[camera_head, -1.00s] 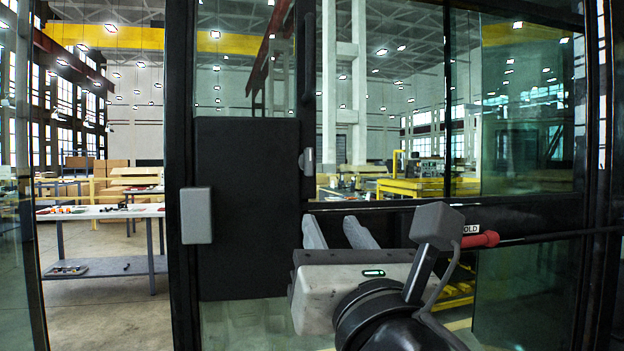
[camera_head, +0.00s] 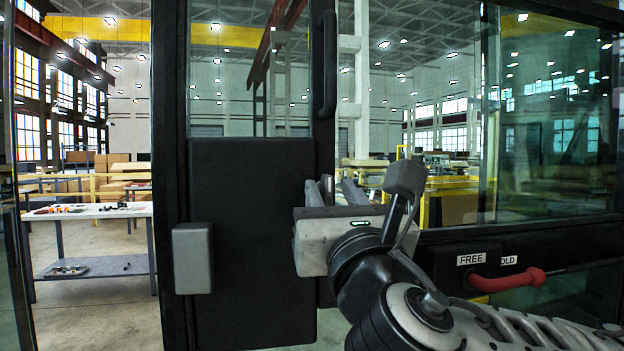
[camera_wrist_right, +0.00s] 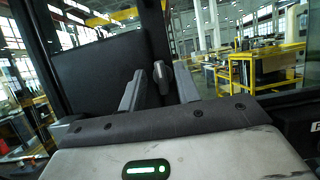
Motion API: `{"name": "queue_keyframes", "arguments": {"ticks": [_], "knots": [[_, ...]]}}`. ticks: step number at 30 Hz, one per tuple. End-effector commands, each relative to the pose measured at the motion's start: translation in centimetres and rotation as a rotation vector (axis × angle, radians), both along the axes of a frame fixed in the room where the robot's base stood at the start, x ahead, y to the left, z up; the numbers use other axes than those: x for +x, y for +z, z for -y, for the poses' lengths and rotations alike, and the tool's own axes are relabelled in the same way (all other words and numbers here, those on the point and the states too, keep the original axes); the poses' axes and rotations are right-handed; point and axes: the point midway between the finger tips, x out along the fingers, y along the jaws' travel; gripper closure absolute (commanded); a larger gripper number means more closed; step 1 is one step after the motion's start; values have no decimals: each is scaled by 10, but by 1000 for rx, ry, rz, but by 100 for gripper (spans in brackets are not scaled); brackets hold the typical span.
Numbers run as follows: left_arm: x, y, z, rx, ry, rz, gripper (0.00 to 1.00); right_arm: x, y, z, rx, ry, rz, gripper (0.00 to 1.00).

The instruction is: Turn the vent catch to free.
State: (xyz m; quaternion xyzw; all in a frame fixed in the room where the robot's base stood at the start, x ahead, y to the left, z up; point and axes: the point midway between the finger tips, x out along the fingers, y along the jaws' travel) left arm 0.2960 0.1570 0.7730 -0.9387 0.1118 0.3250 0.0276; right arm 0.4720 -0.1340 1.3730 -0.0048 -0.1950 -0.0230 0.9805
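My right gripper (camera_head: 332,192) is raised in front of the dark door frame, fingers pointing away from me. It also shows in the wrist view (camera_wrist_right: 158,88), its two grey fingers apart. A small grey metal knob (camera_wrist_right: 162,75) on the frame appears between the fingers there; I cannot tell whether they touch it. In the head view the knob (camera_head: 327,186) is mostly hidden by the gripper. To the lower right, a red-gripped lever (camera_head: 508,281) lies nearly level below a FREE label (camera_head: 471,259) and a second label reading "OLD", partly hidden. My left gripper is not in view.
A black panel (camera_head: 250,240) fills the lower door, with a grey box (camera_head: 192,258) on its left edge. A black vertical handle (camera_head: 325,65) is above the gripper. Glass panes stand left and right. A work table (camera_head: 95,212) is beyond the left opening.

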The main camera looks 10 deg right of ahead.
Motion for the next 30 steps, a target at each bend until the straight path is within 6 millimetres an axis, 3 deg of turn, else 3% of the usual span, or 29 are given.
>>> {"name": "queue_keyframes", "arguments": {"ticks": [12, 16, 30], "knots": [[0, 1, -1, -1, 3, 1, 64, 3, 3, 4, 0, -6, -1, 67], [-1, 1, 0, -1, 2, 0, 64, 3, 3, 4, 0, -6, -1, 100], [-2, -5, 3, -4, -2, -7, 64, 3, 1, 3, 65, -6, 1, 100]]}}
